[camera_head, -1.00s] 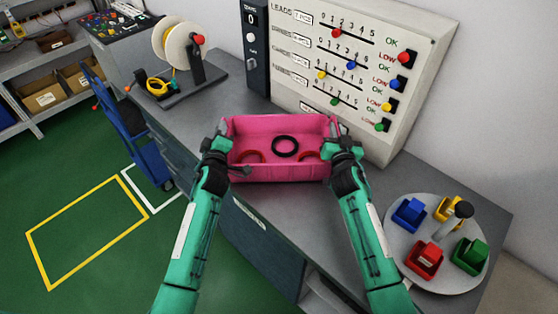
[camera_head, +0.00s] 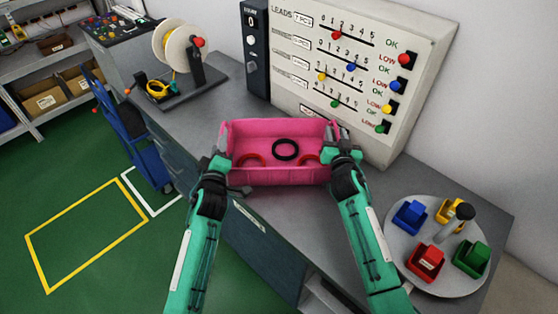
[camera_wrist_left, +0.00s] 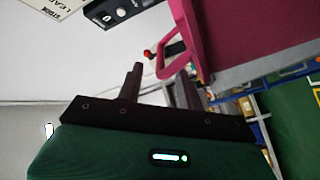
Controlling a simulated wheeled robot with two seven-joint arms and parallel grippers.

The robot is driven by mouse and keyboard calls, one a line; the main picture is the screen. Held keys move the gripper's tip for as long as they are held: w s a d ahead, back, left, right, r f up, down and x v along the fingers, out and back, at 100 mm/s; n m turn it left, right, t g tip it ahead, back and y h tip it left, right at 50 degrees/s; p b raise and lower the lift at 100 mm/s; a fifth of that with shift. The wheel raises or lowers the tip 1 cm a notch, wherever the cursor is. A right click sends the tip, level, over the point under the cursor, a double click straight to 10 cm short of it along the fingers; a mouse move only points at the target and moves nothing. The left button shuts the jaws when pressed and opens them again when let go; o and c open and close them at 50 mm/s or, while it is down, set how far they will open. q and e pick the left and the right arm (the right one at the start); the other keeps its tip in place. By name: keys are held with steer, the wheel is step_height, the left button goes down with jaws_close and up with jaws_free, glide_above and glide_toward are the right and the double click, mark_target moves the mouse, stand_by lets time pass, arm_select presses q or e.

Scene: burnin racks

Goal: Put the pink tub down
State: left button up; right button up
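The pink tub (camera_head: 275,174) is upright at the worktop, in front of the dial panel, and appears to rest on it. It holds a black ring (camera_head: 286,149) and red rings (camera_head: 250,159). My left gripper (camera_head: 220,142) is at the tub's left end. In the left wrist view, its two fingers (camera_wrist_left: 158,88) stand apart, with the tub's pink handle (camera_wrist_left: 163,66) just beyond their tips and no visible grip on it. My right gripper (camera_head: 336,132) is at the tub's right end; its fingers are too small and overlapped to read.
The worktop (camera_head: 290,222) is clear in front of the tub. A round tray (camera_head: 400,262) with small coloured bins stands at right. The panel (camera_head: 425,75) stands close behind the tub. A spool stand (camera_head: 180,92) is at back left.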

arm_select(q)
steer(key=s, duration=0.6)
steer(key=shift+s, duration=0.15)
arm_select(e)
steer(key=s, duration=1.2)
steer(key=shift+d, duration=0.2)
arm_select(q)
steer(key=shift+d, duration=0.15)
